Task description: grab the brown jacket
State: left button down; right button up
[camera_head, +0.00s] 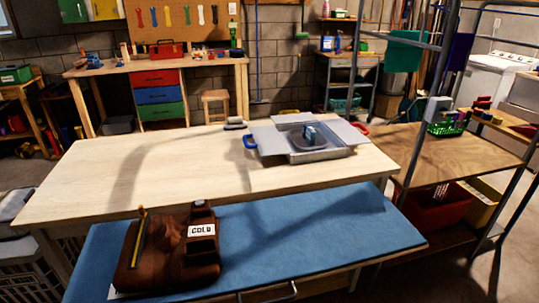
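A brown bundle (163,262) that looks like the folded jacket lies on the near left part of the blue surface (320,240). A white label (201,231) with dark letters, seemingly "COLD", shows on its right side. A thin yellow-and-dark stick-like item (139,235) lies against its upper left side. Small dark parts stand up at its upper right; I cannot tell whether they belong to it.
A pale wooden table (110,180) stands just behind the blue surface. An open grey metal box (320,155) sits at its back right. A metal rack (440,150) with a green basket (447,124) stands at the right. The blue surface's middle and right are clear.

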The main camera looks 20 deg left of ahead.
aim_at(162, 252)
jog(key=u, duration=1.25)
jog(key=i+j+z, duration=0.1)
jog(key=j+z, duration=0.15)
jog(key=j, duration=0.15)
jog(key=i+j+z, duration=0.1)
jog(key=j+z, duration=0.2)
jog(key=j, duration=0.1)
